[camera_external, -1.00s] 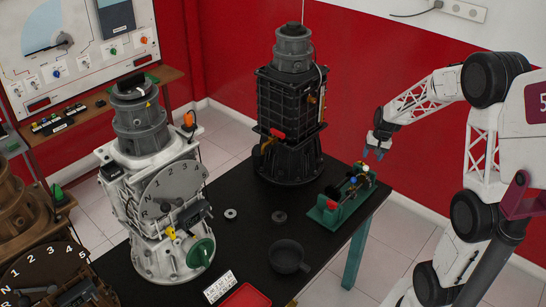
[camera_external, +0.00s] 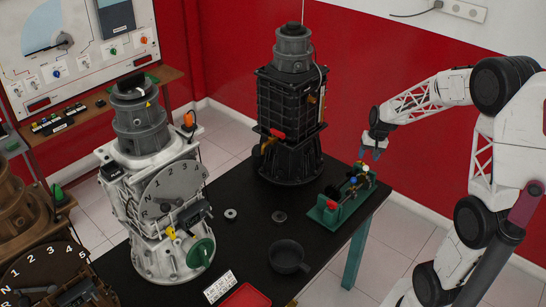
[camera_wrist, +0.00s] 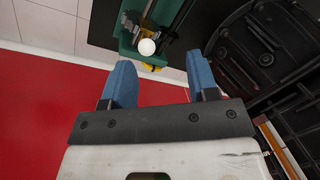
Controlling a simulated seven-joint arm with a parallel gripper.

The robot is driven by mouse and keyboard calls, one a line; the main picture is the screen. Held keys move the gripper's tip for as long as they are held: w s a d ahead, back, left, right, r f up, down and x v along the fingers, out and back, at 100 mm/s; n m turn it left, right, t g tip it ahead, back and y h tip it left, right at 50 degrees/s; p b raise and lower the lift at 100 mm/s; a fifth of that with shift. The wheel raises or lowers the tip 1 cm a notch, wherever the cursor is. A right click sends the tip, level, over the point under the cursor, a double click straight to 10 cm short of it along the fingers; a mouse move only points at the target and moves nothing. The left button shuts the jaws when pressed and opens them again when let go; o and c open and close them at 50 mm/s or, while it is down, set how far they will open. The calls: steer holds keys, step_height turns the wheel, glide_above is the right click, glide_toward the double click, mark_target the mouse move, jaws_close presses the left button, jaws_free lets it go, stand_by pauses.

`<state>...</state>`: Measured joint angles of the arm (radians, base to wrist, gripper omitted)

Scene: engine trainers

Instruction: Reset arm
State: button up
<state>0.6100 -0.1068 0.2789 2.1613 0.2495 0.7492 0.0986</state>
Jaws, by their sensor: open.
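A white engine trainer (camera_external: 150,200) and a black one (camera_external: 290,120) stand on the table. A red wall (camera_external: 420,150) is behind.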

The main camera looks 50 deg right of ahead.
steer(key=s+a+r+n, duration=0.3)
steer(key=s+a, duration=0.3)
steer(key=a, duration=0.4)
steer(key=s+a+r+n+h, duration=0.1)
steer(key=s+a+r+n, duration=0.2)
steer(key=a, duration=0.6)
steer(key=s+a+r+n, duration=0.4)
steer(key=s+a+r, duration=0.2)
steer(key=s+a, duration=0.3)
steer(key=shift+s+a+r+t, duration=0.2)
steer(key=shift+s+a+t, duration=0.2)
steer(key=shift+a, duration=0.45)
stand_by(0.7)
